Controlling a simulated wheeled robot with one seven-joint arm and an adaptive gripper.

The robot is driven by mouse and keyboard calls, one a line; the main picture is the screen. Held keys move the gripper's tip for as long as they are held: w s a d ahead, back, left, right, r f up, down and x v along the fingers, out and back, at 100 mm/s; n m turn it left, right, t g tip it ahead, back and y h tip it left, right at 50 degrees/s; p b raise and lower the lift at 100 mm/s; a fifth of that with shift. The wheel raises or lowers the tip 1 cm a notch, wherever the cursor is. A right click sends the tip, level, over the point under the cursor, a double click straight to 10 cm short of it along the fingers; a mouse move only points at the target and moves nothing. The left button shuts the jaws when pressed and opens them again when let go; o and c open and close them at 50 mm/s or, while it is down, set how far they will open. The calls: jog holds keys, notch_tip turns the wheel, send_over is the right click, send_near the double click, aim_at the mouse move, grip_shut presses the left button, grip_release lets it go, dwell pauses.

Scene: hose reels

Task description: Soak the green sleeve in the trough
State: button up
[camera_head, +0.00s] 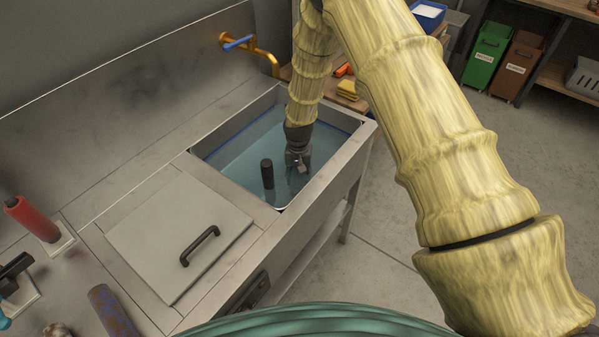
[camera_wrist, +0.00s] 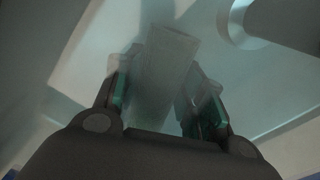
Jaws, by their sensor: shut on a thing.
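The trough (camera_head: 203,156) is a steel basin set in the bench, holding blue-green water (camera_head: 240,150). My gripper (camera_head: 299,168) reaches down into it at its right side, its fingers low at the water. In the wrist view my gripper (camera_wrist: 165,100) is shut on a pale grey-green, roughly cylindrical piece, the sleeve (camera_wrist: 170,62). That view is murky and tinted, so its exact colour is hard to tell. In the head view the sleeve is hidden by my gripper and the water.
A dark upright post (camera_head: 267,174) stands in the trough just left of my gripper. A grey lid with a black handle (camera_head: 200,246) lies on the bench. A tap with a blue lever (camera_head: 238,42) is behind.

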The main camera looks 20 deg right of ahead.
jog(key=shift+s+a, duration=0.25)
jog(key=shift+a, duration=0.1)
dwell(1.6)
jog(key=shift+r, duration=0.15)
notch_tip(320, 180, up, 20)
jog(key=p, duration=1.1)
dwell(1.0)
dwell(1.3)
